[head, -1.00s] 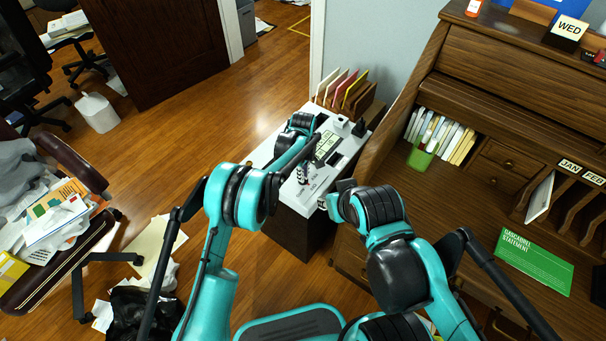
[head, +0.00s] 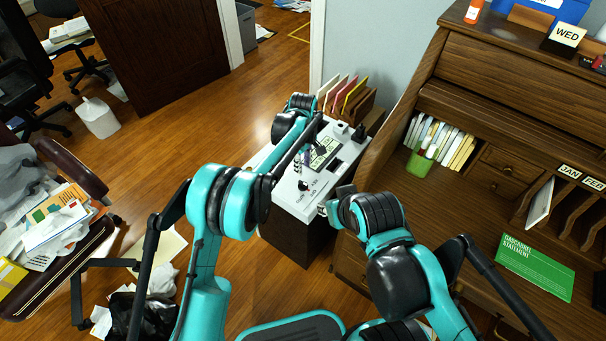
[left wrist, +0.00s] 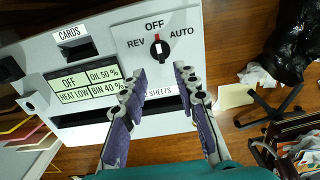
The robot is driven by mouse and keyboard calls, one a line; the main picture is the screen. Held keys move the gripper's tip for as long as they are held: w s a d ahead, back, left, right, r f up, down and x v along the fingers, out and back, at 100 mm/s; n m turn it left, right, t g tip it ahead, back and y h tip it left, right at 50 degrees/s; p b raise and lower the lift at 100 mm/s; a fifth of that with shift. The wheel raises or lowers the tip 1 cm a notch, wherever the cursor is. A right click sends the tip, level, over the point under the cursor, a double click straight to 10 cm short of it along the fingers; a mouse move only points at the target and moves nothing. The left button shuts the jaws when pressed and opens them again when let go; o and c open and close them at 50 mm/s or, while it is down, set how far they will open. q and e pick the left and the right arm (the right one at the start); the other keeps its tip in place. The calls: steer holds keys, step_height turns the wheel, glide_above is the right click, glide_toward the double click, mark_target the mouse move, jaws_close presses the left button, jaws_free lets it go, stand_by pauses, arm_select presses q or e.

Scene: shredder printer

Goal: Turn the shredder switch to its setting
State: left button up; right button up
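The shredder (head: 318,192) is a white-topped cabinet beside the desk. Its black rotary switch (left wrist: 160,48) shows in the left wrist view, with REV, OFF and AUTO printed around it and a red mark on its upper side, toward OFF. The switch also shows in the head view (head: 303,186). A display (left wrist: 86,84) reads OFF, OIL 50%, HEAT LOW, BIN 40%. My left gripper (left wrist: 160,80) is open and empty above the shredder top, its fingertips just below the switch in the picture and apart from it.
A CARDS slot (left wrist: 74,48) and a long SHEETS slot (left wrist: 80,118) cut the shredder top. A file rack (head: 347,97) stands behind it. The wooden desk (head: 480,205) is close on the right.

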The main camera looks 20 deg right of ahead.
arm_select(q)
steer(key=shift+r, duration=1.55)
steer(key=s+a+r+m+t, duration=0.1)
steer(key=s+a+r, duration=0.2)
steer(key=a+r, duration=0.35)
steer(key=s+a+r+m+t+h, duration=0.1)
steer(key=s+a+r+m, duration=0.15)
steer(key=a+r, duration=0.4)
steer(key=s+a+r+t, duration=0.1)
steer(key=s+a+r, duration=0.3)
steer(key=a, duration=0.5)
steer(key=s+a+f+m+t, duration=0.1)
steer(key=s+a+m+t, duration=0.1)
steer(key=s+a, duration=0.4)
steer(key=s+a+f+m+t+y, duration=0.1)
steer(key=s+a+f+m+t, duration=0.1)
steer(key=s+a, duration=0.5)
steer(key=s, duration=0.4)
steer(key=shift+a+f, duration=0.25)
steer(key=shift+f, duration=0.05)
